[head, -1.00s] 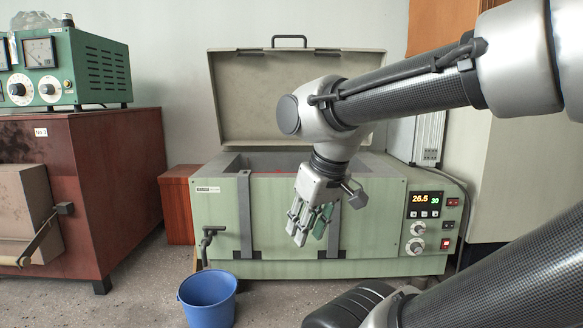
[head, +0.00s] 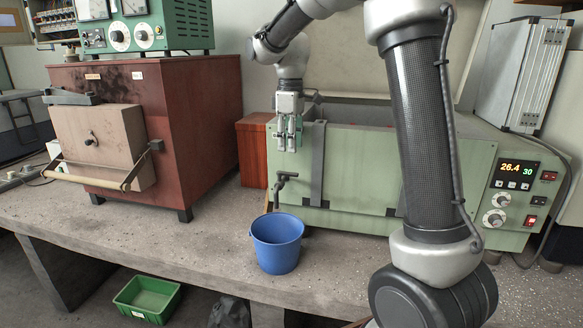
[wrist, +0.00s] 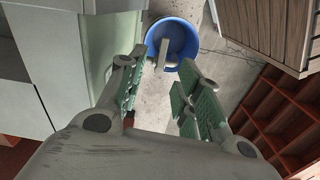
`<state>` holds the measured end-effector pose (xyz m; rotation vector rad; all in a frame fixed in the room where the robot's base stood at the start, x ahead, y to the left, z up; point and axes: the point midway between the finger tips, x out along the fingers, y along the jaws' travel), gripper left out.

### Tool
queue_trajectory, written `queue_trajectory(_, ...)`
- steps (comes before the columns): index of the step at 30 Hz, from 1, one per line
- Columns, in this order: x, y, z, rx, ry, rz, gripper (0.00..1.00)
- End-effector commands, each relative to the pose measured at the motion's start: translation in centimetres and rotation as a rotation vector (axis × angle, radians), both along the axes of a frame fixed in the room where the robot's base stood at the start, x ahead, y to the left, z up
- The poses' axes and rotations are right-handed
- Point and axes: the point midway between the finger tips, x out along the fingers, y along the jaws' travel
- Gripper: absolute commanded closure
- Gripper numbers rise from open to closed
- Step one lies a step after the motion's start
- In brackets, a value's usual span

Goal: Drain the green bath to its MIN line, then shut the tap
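The green bath (head: 355,165) stands on the bench with its lid (head: 350,62) raised. Its inside and any MIN line are hidden from this angle. The dark tap (head: 284,180) sticks out low at the bath's front left. A blue bucket (head: 277,262) stands on the bench just below it; it also shows in the wrist view (wrist: 186,32). I cannot tell whether water is running. My gripper (head: 286,146) points down in front of the bath's left end, above the tap and apart from it. In the wrist view its green-padded fingers (wrist: 163,92) are spread and empty.
A red-brown furnace (head: 205,125) with a handled door stands to the left, a green meter box (head: 175,25) on top. A wooden block (head: 252,150) sits between furnace and bath. The bath's control panel (head: 513,190) reads 26.4 and 30. Bench left of the bucket is clear.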

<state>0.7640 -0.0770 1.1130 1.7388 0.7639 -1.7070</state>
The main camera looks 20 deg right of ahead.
Motion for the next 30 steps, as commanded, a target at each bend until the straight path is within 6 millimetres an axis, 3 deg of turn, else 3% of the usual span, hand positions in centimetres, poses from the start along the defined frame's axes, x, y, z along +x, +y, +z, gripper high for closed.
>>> queue_trajectory(7,-0.5,-0.1,-1.1,-0.004,0.019,0.107,0.66)
queue_trajectory(19,-0.5,-0.1,-7.2,-0.004,0.019,0.104,0.66)
queue_trajectory(30,-0.5,-0.1,-7.9,-0.003,0.017,0.104,0.66)
